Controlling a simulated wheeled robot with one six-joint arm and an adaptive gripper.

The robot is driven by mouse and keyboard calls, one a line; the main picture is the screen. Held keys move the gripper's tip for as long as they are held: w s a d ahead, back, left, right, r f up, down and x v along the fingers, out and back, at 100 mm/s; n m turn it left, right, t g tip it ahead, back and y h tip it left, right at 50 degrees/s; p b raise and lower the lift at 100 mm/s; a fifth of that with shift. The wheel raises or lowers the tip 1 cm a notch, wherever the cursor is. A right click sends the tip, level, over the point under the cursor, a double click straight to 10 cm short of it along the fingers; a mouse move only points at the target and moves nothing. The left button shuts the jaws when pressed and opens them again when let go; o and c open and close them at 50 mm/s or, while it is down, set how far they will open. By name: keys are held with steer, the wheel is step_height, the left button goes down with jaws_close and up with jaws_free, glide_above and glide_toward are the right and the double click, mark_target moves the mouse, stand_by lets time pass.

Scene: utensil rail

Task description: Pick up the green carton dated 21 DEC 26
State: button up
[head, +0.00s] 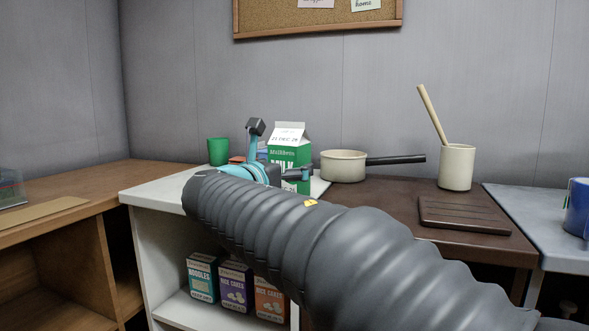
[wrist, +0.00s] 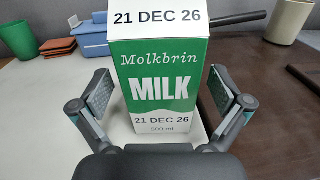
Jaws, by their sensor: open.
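The green and white milk carton (head: 289,146) stands upright on the white counter in the head view, partly hidden by my arm. In the wrist view the carton (wrist: 158,80) is close and centred, and its label reads Molkbrin MILK, 21 DEC 26, 500 ml. My gripper (wrist: 161,95) is open, with one finger pad on each side of the carton's lower part. Gaps show between the pads and the carton on both sides. In the head view my gripper (head: 280,150) is mostly hidden behind my arm, with one finger rising left of the carton.
A saucepan (head: 343,166) stands right of the carton, its dark handle pointing right. A green cup (head: 218,151) and a blue container (wrist: 93,37) stand to the left. A cream crock (head: 457,167) is farther right. Several boxes (head: 235,285) sit on the shelf below.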

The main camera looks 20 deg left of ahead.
steer(key=shift+w+d, duration=0.2)
steer(key=shift+w, duration=0.95)
steer(key=c, duration=1.7)
steer(key=shift+r, duration=0.15)
